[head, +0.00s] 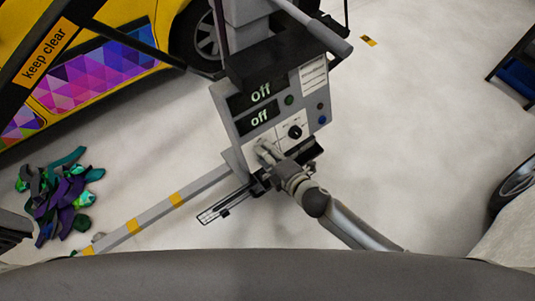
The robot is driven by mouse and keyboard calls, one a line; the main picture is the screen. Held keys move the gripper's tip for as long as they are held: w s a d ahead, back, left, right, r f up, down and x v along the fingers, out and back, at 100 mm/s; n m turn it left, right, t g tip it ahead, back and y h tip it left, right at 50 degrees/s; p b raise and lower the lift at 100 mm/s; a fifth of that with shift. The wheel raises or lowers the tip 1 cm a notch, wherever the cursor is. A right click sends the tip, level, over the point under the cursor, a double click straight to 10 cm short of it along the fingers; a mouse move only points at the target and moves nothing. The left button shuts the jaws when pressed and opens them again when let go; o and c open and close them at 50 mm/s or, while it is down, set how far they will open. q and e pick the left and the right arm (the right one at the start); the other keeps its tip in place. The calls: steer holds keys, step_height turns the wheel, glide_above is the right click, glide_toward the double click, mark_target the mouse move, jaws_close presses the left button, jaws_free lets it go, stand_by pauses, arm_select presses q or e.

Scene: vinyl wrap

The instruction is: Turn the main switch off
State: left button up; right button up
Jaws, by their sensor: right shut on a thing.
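A grey control box (240,126) stands in the middle of the head view, with two dark displays that both read "off" (261,93). A black round knob (295,132) sits on the white lower right part of its panel. My right gripper (267,152) is at the lower part of the panel, left of and below the black knob. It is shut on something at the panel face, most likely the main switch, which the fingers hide. Small green and blue buttons (322,120) show on the panel.
A yellow car with a colourful triangle wrap (100,75) stands at upper left, behind a "keep clear" bar (46,52). A grey-and-yellow beam (155,218) runs across the floor. Wrap scraps (62,195) lie at left. The floor at right is mostly clear.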

stand_by(0.4)
steer(key=o, duration=1)
steer(key=shift+o, duration=0.2)
steer(key=v, duration=1.2)
